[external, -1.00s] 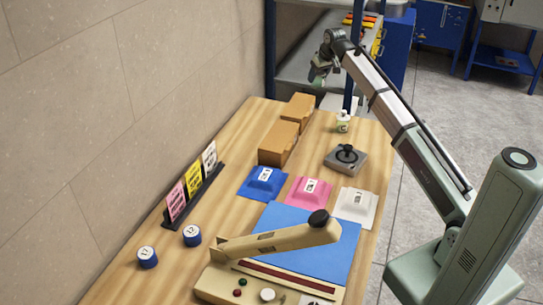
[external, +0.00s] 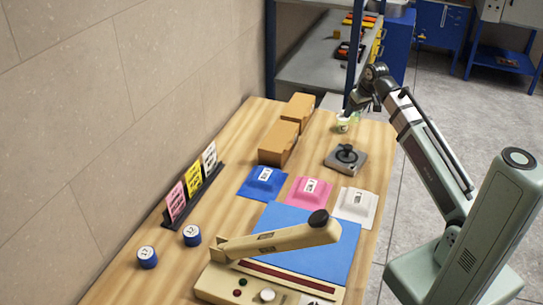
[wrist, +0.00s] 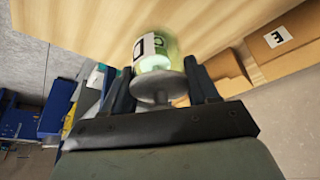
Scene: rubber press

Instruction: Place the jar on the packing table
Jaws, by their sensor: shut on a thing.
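A small pale-green jar (external: 342,126) with a white label is at the far right end of the wooden table (external: 372,180). In the wrist view the jar (wrist: 153,48) is ahead of my gripper, with a grey round knob-like part nearest to me. My gripper (external: 352,110) is at the jar's top; in the wrist view its two dark fingers (wrist: 157,72) are on either side of the jar's grey end, shut on it. The jar's base is hard to see, so I cannot tell whether it touches the wood.
Brown cardboard boxes (external: 279,143) stand left of the jar. A grey block with a black knob (external: 345,158) is close in front of it. Blue, pink and white pads (external: 309,190) lie nearer. A metal shelf (external: 315,75) stands behind the table.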

